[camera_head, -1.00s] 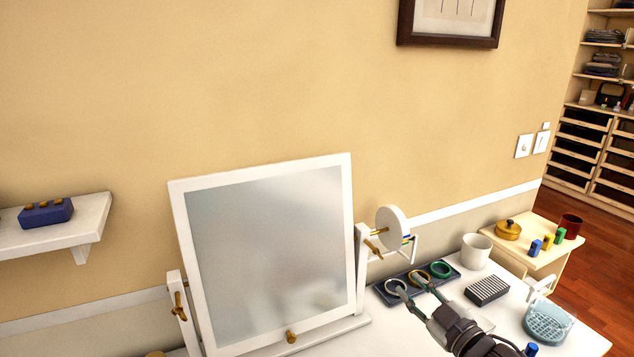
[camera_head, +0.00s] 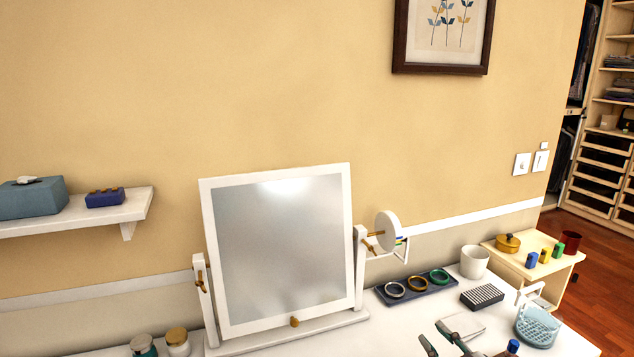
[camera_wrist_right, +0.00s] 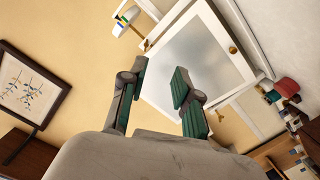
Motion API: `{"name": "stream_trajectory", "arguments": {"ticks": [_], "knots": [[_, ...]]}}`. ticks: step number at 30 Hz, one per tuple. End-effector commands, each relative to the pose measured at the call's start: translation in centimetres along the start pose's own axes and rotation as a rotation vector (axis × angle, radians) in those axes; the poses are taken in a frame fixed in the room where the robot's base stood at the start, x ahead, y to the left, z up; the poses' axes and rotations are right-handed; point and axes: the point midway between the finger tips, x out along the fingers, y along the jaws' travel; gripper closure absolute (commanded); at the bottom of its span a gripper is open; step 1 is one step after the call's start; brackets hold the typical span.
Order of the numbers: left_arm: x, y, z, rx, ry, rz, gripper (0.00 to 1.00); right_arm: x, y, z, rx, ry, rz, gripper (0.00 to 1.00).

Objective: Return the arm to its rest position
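My right gripper (camera_head: 444,335) shows at the bottom edge of the head view, above the white table (camera_head: 345,345). In the right wrist view its two green-padded fingers (camera_wrist_right: 158,92) stand apart with nothing between them. A dark tray (camera_head: 415,288) with a silver, a gold and a green ring in its slots lies beyond the gripper. A white-framed mirror (camera_head: 278,250) stands left of it, and it also shows past the fingers in the right wrist view (camera_wrist_right: 190,65). The left gripper is not in view.
A striped block (camera_head: 482,297), a white cup (camera_head: 474,262) and a light-blue basket (camera_head: 537,326) stand on the table's right side. A round white disc (camera_head: 387,231) is on the mirror's right post. Two jars (camera_head: 178,341) stand at lower left. A wall shelf (camera_head: 140,208) is at left.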

Motion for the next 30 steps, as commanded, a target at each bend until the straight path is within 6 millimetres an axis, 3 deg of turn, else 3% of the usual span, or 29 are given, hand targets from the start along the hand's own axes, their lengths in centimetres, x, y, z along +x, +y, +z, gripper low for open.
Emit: {"name": "stream_trajectory", "arguments": {"ticks": [5, 11, 14, 21, 30], "knots": [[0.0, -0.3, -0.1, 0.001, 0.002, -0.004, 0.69, -1.5, -2.9, 2.2, 0.06, -0.117, -0.017, 0.69], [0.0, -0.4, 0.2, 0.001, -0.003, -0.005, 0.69, -4.7, -7.1, 5.6, 0.151, -0.317, -0.042, 0.69], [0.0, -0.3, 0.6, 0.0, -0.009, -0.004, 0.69, -7.3, -9.6, 7.4, 0.209, -0.447, -0.058, 0.69], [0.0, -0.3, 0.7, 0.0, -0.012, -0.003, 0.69, -15.4, -14.9, 10.9, 0.349, -0.786, -0.098, 0.69], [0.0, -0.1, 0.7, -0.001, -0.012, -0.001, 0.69, -24.2, -18.8, 12.1, 0.473, -1.098, -0.138, 0.69]]}}
